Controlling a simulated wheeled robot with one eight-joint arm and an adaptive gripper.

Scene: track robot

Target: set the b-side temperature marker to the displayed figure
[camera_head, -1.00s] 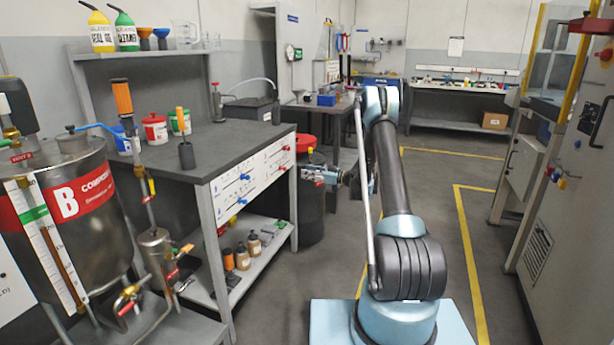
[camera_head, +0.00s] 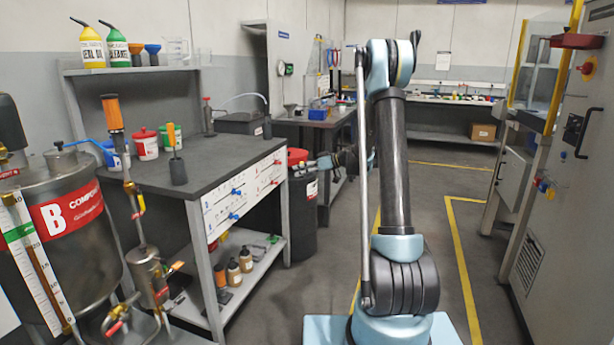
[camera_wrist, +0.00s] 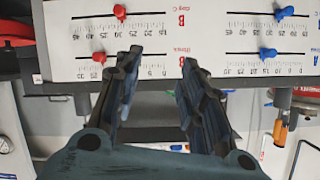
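The scale panel (camera_head: 250,187) is on the bench front, with red markers on its right half and blue on its left. The wrist view shows it upside down. There the red B-side marker (camera_wrist: 119,12) sits on the row labelled deg C; another red marker (camera_wrist: 98,57) sits on the other B row. My gripper (camera_wrist: 160,62) is open and empty before the panel, its fingertips apart from both red markers in that picture. In the head view my arm partly hides it. No displayed temperature figure is legible.
Blue markers (camera_wrist: 283,12) are on the A half. The steel tank labelled B (camera_head: 60,230) stands left of the bench (camera_head: 165,165). A dark bin with a red lid (camera_head: 300,200) stands beside the bench's right end. The floor right of my arm is clear.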

